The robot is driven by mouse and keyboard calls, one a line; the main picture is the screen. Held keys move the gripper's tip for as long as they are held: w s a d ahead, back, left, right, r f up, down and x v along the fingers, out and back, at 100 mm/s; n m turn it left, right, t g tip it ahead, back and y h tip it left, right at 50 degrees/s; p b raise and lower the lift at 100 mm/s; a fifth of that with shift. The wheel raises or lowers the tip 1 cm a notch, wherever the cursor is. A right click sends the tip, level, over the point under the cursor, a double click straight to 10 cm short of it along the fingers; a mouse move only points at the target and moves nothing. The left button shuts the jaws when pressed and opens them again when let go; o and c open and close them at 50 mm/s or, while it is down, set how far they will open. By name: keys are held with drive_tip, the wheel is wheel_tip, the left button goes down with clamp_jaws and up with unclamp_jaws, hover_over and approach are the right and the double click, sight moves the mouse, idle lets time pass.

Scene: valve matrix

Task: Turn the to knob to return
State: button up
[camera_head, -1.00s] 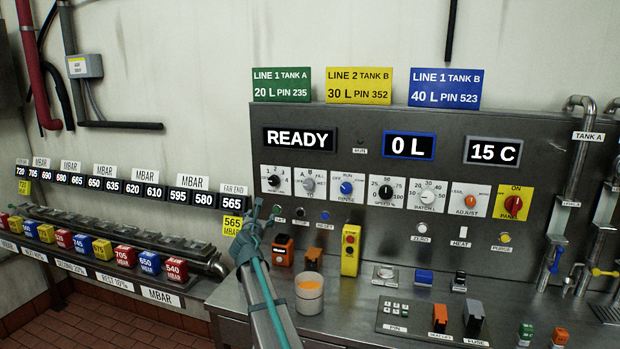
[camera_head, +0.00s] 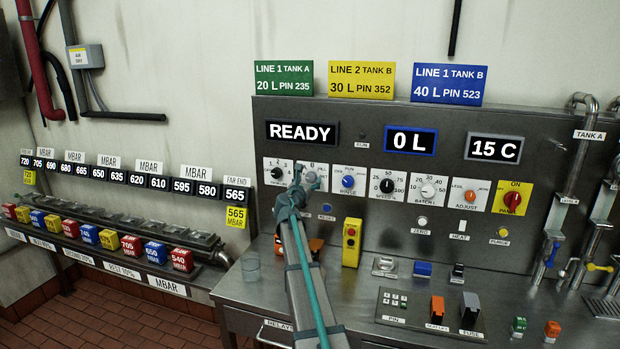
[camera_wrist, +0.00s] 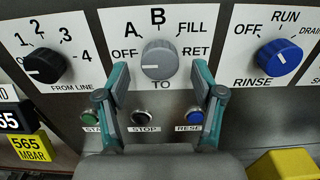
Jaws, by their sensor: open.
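The grey TO knob (camera_wrist: 158,58) sits on a white plate marked OFF, A, B, FILL and RET. A pale mark shows on its left side, on the side of OFF; its exact setting is hard to tell. In the wrist view my gripper (camera_wrist: 160,82) is open, with one finger on each side of the knob and no clear contact. In the head view my gripper (camera_head: 297,175) covers part of the TO plate, and the knob (camera_head: 311,178) shows just right of it. RET is at the right of the dial.
The black FROM LINE knob (camera_wrist: 45,63) is to the left and the blue RINSE knob (camera_wrist: 280,57) to the right. START, STOP and RESET buttons lie below.

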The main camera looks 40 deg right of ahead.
drive_tip(key=shift+x, duration=1.2)
drive_tip(key=shift+c, duration=0.2)
drive_tip(key=c, duration=1.1)
